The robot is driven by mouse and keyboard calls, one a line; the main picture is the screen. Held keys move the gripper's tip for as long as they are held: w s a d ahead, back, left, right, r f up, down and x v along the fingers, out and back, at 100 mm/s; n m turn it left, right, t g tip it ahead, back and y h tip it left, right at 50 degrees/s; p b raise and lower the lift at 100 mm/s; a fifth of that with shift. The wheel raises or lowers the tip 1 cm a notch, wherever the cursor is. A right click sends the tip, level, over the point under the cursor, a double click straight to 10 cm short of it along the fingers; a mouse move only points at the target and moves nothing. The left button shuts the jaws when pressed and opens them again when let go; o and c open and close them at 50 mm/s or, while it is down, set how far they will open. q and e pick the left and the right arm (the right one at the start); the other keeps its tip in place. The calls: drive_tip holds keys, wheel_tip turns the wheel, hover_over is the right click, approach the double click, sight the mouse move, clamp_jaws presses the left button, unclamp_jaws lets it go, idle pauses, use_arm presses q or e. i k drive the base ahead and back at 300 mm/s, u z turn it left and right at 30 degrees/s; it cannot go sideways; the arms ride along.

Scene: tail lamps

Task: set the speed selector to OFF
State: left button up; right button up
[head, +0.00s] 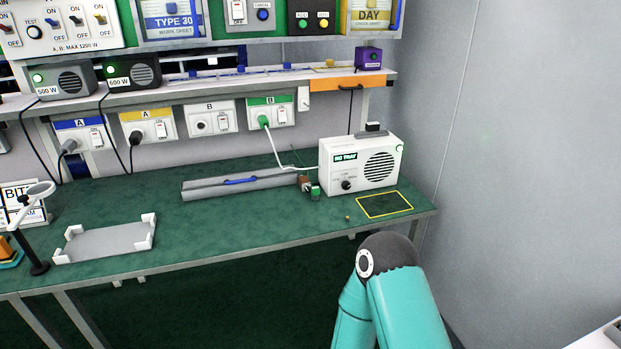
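A white box-shaped unit (350,176) with a round dark grille stands at the right end of the green bench. Its front bears a small black knob (347,185) at lower left, which looks like the speed selector. The lettering around it and its pointer are too small to read. A dark label (345,157) above the knob reads "NO TRAY", and a green light shows at the unit's upper right. A teal arm of mine rises at the lower right, below the bench edge. Neither gripper is in view.
A white cable runs from the green-marked socket (270,114). A grey tray (104,240) and magnifier lamp (38,192) stand left.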

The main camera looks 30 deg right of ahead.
sight(345, 185)
drive_tip(key=z, duration=0.1)
drive_tip(key=i, duration=0.9)
drive_tip(key=z, duration=0.55)
